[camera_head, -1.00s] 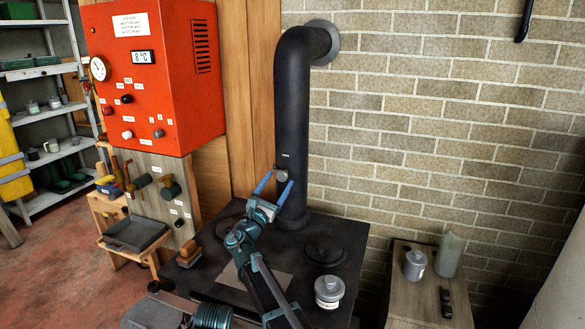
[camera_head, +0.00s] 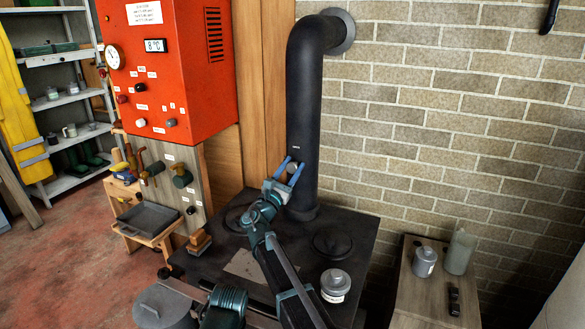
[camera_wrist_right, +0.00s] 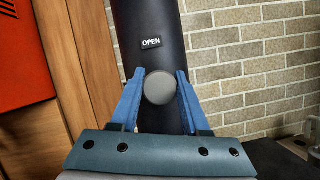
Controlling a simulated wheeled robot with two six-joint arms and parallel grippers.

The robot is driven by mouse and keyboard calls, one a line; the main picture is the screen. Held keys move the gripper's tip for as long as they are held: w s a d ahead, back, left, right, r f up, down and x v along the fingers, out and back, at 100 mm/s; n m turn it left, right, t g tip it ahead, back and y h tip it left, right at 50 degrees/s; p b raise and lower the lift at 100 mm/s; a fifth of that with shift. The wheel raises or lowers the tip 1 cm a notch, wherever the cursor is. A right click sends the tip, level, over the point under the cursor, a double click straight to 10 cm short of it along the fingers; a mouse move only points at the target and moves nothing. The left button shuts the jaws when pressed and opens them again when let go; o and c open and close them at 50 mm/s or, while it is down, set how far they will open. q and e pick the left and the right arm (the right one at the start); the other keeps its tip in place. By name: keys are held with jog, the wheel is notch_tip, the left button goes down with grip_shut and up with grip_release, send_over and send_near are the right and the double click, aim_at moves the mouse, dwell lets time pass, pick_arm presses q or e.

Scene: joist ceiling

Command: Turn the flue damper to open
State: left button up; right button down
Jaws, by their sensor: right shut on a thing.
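The flue damper's round grey knob (camera_wrist_right: 159,87) sits on the front of the black flue pipe (camera_head: 303,110), low down above the stove top. In the right wrist view a label reading OPEN (camera_wrist_right: 150,42) is on the pipe above the knob. My right gripper (camera_head: 292,161) has its blue fingers on both sides of the knob and is shut on it; in the wrist view the fingers (camera_wrist_right: 159,83) flank its left and right edges. The knob face is plain, so its turn angle cannot be told. My left gripper is not in view.
An orange-red control cabinet (camera_head: 180,70) hangs at left. A wooden stand (camera_head: 405,300) with a canister (camera_head: 425,262) is at right. A brick wall is behind. Red floor is clear at left.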

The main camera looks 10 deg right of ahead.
jog(key=shift+m, duration=0.6)
jog(key=m+g, duration=0.1)
jog(key=m, duration=0.1)
jog(key=m+g+h+p, duration=0.1)
jog(key=m, duration=0.1)
jog(key=shift+r+h, duration=0.15)
jog(key=shift+h, duration=0.15)
jog(key=m+g+p, duration=0.1)
jog(key=m, duration=0.2)
jog(key=m+g+p, duration=0.2)
jog(key=m, duration=0.1)
jog(key=m+g+p, duration=0.1)
jog(key=m, duration=0.1)
jog(key=m+g+p, duration=0.1)
jog(key=m+p, duration=0.1)
jog(key=m, duration=0.1)
jog(key=shift+m+y, duration=0.3)
jog(key=shift+y, duration=0.1)
jog(key=shift+s+f+m+g+y+p, duration=0.1)
jog(key=shift+f+m+g+y+p, duration=0.15)
jog(key=shift+m+p, duration=0.6)
jog(key=shift+m+g+y+p, duration=0.15)
jog(key=shift+m+y+p, duration=0.2)
jog(key=shift+m+p, duration=0.5)
jog(key=shift+f+m, duration=0.1)
jog(key=shift+m, duration=0.3)
jog(key=shift+c, duration=1.9)
grip_release()
